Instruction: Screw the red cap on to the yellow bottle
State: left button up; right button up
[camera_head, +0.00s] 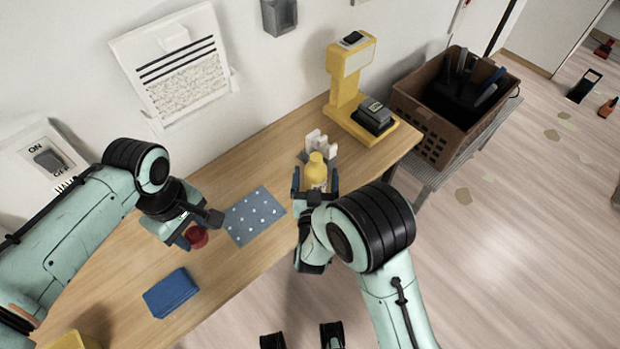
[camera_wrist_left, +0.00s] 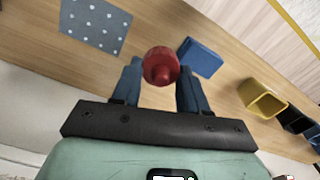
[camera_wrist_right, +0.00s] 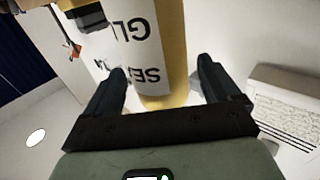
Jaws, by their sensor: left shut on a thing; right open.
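The yellow bottle (camera_head: 316,172) stands on the table near its right part, close to a white holder. In the right wrist view the bottle (camera_wrist_right: 165,50) with its white label lies between the fingers of my right gripper (camera_wrist_right: 160,85), which is open around it. My right gripper also shows in the head view (camera_head: 315,190). The red cap (camera_head: 196,237) is in my left gripper (camera_head: 195,228), above the table. In the left wrist view the cap (camera_wrist_left: 160,66) sits between the fingertips of my left gripper (camera_wrist_left: 157,80), which is shut on it.
A dotted blue-grey mat (camera_head: 255,216) and a blue box (camera_head: 171,293) lie on the table. A yellow device (camera_head: 350,85) stands at the far right, with a brown crate (camera_head: 430,140) beyond the table's end. A yellow container (camera_wrist_left: 262,101) is at the near left end.

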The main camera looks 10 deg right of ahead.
pick_arm(q)
jog(key=shift+w+r, duration=0.15)
jog(key=shift+r, duration=0.25)
pick_arm(e)
jog(key=x, duration=0.3)
jog(key=c, duration=1.3)
jog(key=shift+r, duration=0.15)
